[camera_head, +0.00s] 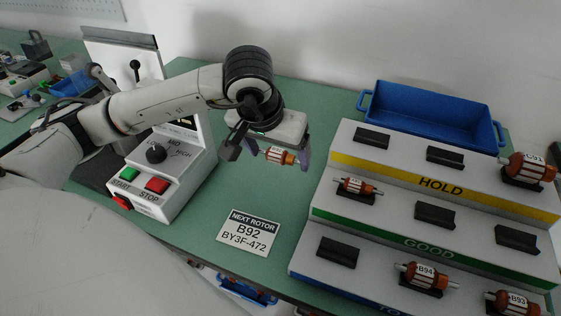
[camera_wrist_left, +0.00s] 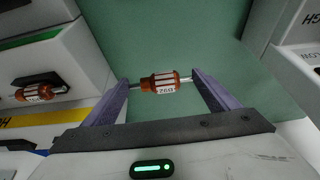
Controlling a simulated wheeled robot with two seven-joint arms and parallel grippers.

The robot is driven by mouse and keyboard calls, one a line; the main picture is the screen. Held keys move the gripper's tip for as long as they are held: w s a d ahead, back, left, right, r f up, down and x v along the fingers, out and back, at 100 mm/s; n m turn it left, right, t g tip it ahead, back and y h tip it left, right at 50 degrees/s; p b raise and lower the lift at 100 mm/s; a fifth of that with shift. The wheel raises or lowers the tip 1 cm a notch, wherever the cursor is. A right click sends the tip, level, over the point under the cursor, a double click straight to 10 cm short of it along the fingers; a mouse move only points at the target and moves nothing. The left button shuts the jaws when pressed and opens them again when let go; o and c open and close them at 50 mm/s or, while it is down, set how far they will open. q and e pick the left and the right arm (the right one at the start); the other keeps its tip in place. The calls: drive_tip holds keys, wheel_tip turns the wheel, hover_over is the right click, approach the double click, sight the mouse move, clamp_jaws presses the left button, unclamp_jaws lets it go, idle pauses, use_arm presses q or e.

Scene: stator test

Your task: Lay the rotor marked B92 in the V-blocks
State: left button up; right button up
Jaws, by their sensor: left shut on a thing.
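My left gripper (camera_head: 279,157) is shut on a small orange-and-white rotor (camera_head: 275,154), held by its shaft ends above the green bench. In the left wrist view the rotor (camera_wrist_left: 160,83) lies crosswise between the purple fingers, and its upside-down label appears to read B92. A sign (camera_head: 248,235) on the bench reads NEXT ROTOR B92 BY3F-472. A white test box (camera_head: 160,180) with START and STOP buttons and a dial stands left of the gripper. I cannot make out the V-blocks for certain; my arm covers part of the area behind the box. My right gripper is out of view.
A stepped rack (camera_head: 330,211) at right has HOLD and GOOD rows and a partly hidden lower row. Some black cradles are empty; several hold rotors, including B94 (camera_head: 426,275) and B93 (camera_head: 515,302). A blue bin (camera_head: 430,115) stands behind. Bench around the sign is clear.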

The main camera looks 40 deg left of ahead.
sight(281, 176)
use_arm(q)
wheel_tip(281, 176, down, 4)
drive_tip(key=shift+r, duration=0.1)
drive_tip(key=shift+w+f+b, duration=0.1)
drive_tip(key=shift+f+b, duration=0.25)
drive_tip(key=shift+f, duration=0.2)
drive_tip(key=o, duration=1.3)
drive_tip(key=shift+r, duration=0.1)
drive_tip(key=shift+c, duration=0.2)
drive_tip(key=shift+r+p, duration=0.4)
drive_tip(key=shift+r, duration=0.1)
drive_tip(key=v, duration=1.1)
drive_tip(key=shift+s, duration=0.3)
drive_tip(key=shift+d+r, duration=0.1)
drive_tip(key=shift+d, duration=0.05)
